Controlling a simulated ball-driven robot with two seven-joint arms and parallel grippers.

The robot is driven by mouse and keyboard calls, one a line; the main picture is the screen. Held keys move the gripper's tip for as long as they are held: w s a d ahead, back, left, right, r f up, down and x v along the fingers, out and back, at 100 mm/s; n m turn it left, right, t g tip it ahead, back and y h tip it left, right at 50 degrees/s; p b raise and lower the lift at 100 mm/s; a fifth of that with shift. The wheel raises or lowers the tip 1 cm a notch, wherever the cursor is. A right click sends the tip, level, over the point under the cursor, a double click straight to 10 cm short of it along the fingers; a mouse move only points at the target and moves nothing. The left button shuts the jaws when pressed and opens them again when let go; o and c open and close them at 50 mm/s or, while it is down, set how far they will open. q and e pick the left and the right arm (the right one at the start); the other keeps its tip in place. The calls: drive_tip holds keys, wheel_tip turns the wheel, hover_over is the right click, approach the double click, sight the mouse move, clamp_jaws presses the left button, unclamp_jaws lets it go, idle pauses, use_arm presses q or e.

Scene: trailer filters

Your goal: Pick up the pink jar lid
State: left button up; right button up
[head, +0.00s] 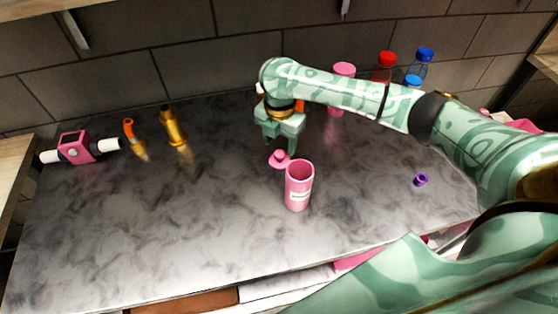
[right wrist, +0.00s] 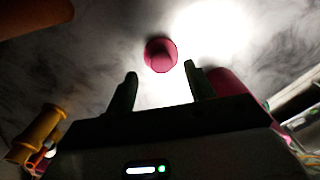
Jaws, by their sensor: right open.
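The pink jar lid (head: 279,158) is a small pink piece on the grey marbled worktop, just left of and behind the rim of the open pink jar (head: 298,186). The jar stands upright with a pale label. My right gripper (head: 280,146) is open and points down just above and behind the lid. In the right wrist view, the lid (right wrist: 161,55) shows as a round pink disc beyond the gap between the two fingers (right wrist: 160,82), with nothing between them. The jar (right wrist: 229,82) is partly hidden behind the right finger there. My left gripper is not in view.
At the left are a pink block with white ends (head: 76,148), an orange item (head: 133,137) and a golden item (head: 174,128). Behind my arm stand a pink container (head: 344,70) and red- and blue-capped bottles. A purple ring (head: 420,180) lies right. The front-left worktop is clear.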

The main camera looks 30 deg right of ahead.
sight(280, 153)
wheel_tip(280, 153, down, 3)
drive_tip(key=shift+f+b, duration=0.2)
drive_tip(key=shift+b, duration=0.45)
drive_tip(key=shift+s+r, duration=0.1)
drive_tip(key=shift+r, duration=0.05)
drive_tip(key=shift+c, duration=0.6)
drive_tip(key=c, duration=0.9)
